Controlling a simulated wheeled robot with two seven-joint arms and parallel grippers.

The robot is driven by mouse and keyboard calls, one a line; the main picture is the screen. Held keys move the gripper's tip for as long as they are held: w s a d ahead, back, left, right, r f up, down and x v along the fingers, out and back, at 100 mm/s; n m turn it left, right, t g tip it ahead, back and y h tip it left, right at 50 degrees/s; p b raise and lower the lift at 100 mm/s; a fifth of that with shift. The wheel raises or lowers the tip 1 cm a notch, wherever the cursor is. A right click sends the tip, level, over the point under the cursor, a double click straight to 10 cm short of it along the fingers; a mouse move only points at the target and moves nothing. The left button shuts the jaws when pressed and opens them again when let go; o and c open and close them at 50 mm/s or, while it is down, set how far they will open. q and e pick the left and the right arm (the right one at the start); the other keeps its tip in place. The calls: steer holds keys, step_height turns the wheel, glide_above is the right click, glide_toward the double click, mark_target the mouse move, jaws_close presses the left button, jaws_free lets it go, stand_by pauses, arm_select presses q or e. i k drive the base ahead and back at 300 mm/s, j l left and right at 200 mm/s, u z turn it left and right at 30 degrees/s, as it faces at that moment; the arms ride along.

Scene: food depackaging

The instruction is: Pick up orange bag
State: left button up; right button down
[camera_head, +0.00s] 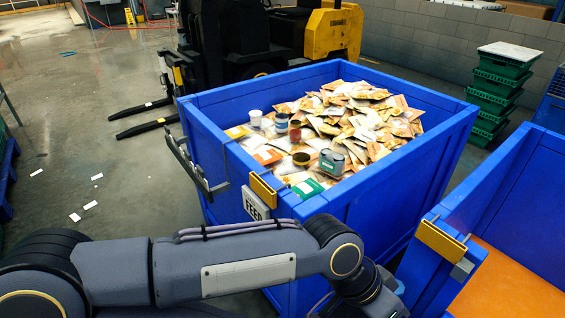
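An orange bag (267,156) lies near the left inner side of the blue feed bin (421,150), among other packets and tins. It looks flat and has a pale part below it. My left arm reaches in from the left, across the front of the bin, and bends down at the bottom edge. Its gripper is below the picture, so its fingers are hidden. My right arm and gripper are not in view.
The bin holds a heap of tan packets (375,125), a grey tin (332,163), a green packet (307,188) and a yellow packet (238,131). A second blue bin (520,180) stands at right. A forklift (333,32) and green crates (500,80) stand behind.

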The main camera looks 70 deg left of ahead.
mark_target(277, 157)
steer(key=u, duration=2.5)
steer(key=i+j, duration=0.3)
steer(key=i, duration=0.15)
steer(key=i+j, duration=0.65)
steer(key=i, duration=0.25)
steer(key=i+j+u, duration=0.1)
steer(key=i+j, duration=0.5)
steer(key=i, duration=0.35)
